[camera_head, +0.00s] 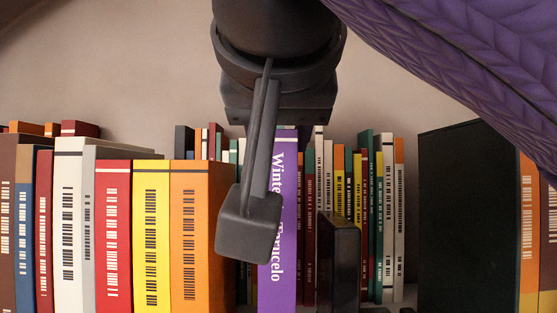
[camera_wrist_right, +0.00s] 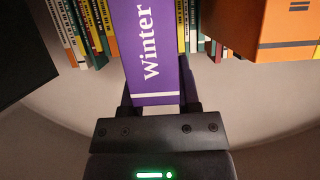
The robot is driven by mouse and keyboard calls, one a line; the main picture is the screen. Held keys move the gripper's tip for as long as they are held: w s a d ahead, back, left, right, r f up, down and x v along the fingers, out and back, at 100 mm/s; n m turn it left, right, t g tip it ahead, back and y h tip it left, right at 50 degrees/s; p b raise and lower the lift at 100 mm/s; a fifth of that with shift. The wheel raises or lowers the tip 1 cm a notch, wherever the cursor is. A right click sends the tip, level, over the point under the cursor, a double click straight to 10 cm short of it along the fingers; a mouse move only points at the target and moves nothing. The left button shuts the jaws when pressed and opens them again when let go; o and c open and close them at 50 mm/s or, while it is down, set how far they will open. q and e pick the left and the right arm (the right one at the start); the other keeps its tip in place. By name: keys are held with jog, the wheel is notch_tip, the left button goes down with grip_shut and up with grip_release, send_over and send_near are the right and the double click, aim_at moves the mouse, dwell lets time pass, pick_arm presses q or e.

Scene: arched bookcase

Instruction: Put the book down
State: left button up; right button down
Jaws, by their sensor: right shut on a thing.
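The purple book (camera_head: 284,225) stands upright in the middle of the head view, with white spine lettering partly covered by my gripper finger. My right gripper (camera_head: 252,215) reaches down from the top and is shut on the book's upper part. In the right wrist view, the book (camera_wrist_right: 146,50) shows "Winter" on its spine, held between the two fingers of the gripper (camera_wrist_right: 157,98). The book's lower end is out of frame, so I cannot tell if it touches the shelf. My left gripper is not in view.
An orange book (camera_head: 189,235) ends the left row, close to the purple book. Several thin books (camera_head: 386,215) stand behind and to the right. A small dark block (camera_head: 338,262) is just right of it. A large black book (camera_head: 467,215) stands farther right.

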jog(key=shift+f, duration=0.65)
jog(key=shift+s+d+f, duration=0.3)
jog(key=shift+f, duration=0.05)
jog(key=shift+w+a+f, duration=0.15)
jog(key=shift+a+f, duration=0.05)
jog(key=shift+f, duration=0.05)
jog(key=shift+c, duration=1.6)
grip_release()
jog(key=shift+d+r, duration=0.1)
jog(key=shift+r, duration=0.05)
jog(key=shift+r, duration=0.2)
jog(key=v, duration=0.1)
jog(key=b+v, duration=0.1)
jog(key=v, duration=0.1)
jog(key=b+v, duration=0.1)
jog(key=v, duration=0.1)
jog(key=shift+f, duration=0.35)
jog(key=b, duration=0.2)
send_near(283, 140)
jog(key=shift+x, duration=0.75)
